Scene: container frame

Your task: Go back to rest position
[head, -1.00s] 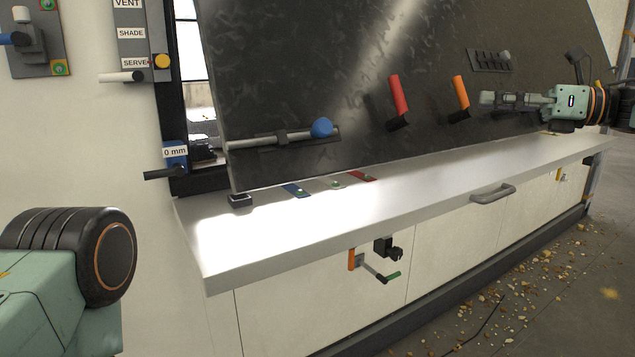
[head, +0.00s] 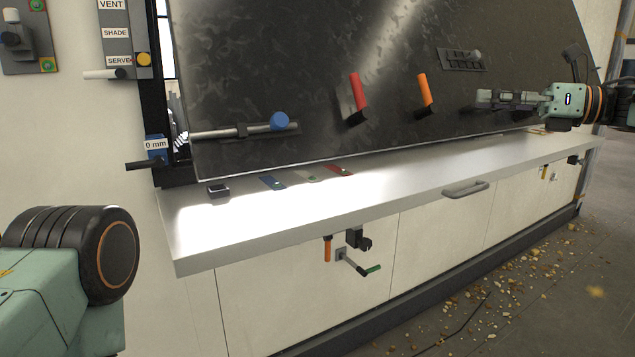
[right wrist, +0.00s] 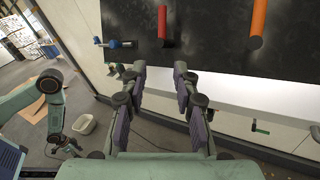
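My right gripper (head: 482,98) is at the right of the head view, held level in front of the dark panel and above the white counter. In the right wrist view its two fingers (right wrist: 160,72) stand apart with nothing between them, so it is open and empty. My left arm shows only as a green link with a black joint at the lower left of the head view. In the right wrist view, what looks like my left gripper (right wrist: 64,146) hangs low at the left, too small to tell its state.
The dark panel (head: 300,70) carries a red handle (head: 357,91), an orange handle (head: 425,89) and a blue-knobbed bar (head: 279,121). The white counter (head: 400,172) runs below, with a grey pull (head: 466,188) and a crank (head: 352,262) on its front. Debris lies on the floor at right.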

